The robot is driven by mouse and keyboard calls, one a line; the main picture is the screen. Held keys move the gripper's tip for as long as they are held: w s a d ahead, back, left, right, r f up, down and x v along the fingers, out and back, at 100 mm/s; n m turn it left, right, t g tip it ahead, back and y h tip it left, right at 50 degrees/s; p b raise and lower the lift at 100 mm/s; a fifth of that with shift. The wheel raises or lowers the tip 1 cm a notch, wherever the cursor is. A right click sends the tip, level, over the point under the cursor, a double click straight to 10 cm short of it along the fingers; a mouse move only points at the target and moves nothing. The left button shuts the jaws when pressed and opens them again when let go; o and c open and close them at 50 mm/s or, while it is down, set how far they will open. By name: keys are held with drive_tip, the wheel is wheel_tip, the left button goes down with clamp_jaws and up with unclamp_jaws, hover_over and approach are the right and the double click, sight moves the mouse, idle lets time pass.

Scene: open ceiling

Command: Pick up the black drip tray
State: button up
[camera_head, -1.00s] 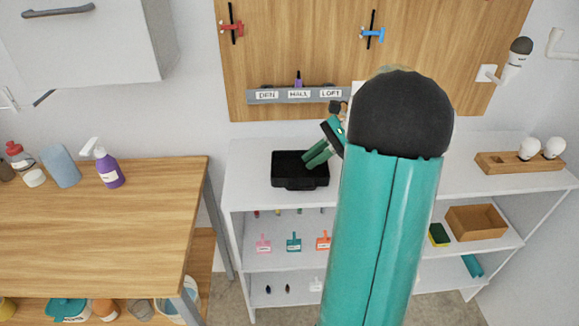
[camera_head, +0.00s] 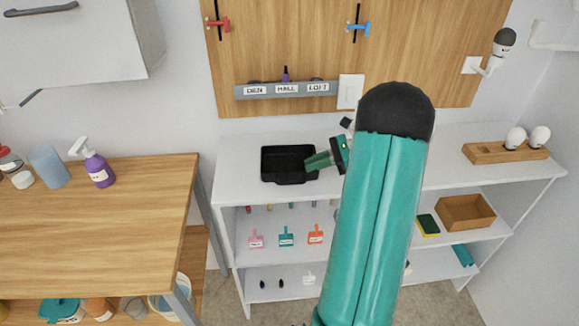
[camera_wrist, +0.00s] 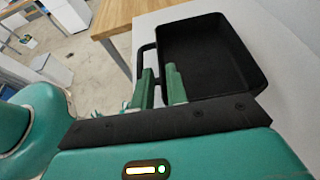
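The black drip tray (camera_head: 290,178) is a shallow rectangular tray on the top of the white shelf unit. In the wrist view the tray (camera_wrist: 212,52) fills the upper right, with a loop handle (camera_wrist: 138,60) on its left side. My gripper (camera_head: 318,161) is at the tray's right end in the head view. In the wrist view my gripper (camera_wrist: 162,84) has two green fingers close together at the handle side, one by the handle loop and one over the tray's edge. A narrow dark gap shows between them. I cannot tell whether they press on the tray.
The white shelf unit (camera_head: 400,170) has clear top around the tray. A wooden holder with bulbs (camera_head: 505,152) stands at its right. A labelled grey rail (camera_head: 290,89) is on the wall behind. A wooden table (camera_head: 100,220) stands at the left.

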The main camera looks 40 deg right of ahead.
sight(298, 172)
drive_tip(key=x, duration=0.5)
drive_tip(key=shift+s+a+f, duration=0.1)
drive_tip(key=shift+a+f, duration=0.05)
clamp_jaws()
drive_tip(key=shift+r, duration=0.8)
drive_tip(key=s+a+r, duration=0.3)
drive_tip(key=s+r, duration=0.8)
drive_tip(key=s, duration=0.2)
drive_tip(key=shift+s+a+r, duration=0.2)
drive_tip(key=shift+s+a, duration=0.05)
drive_tip(key=shift+a, duration=0.15)
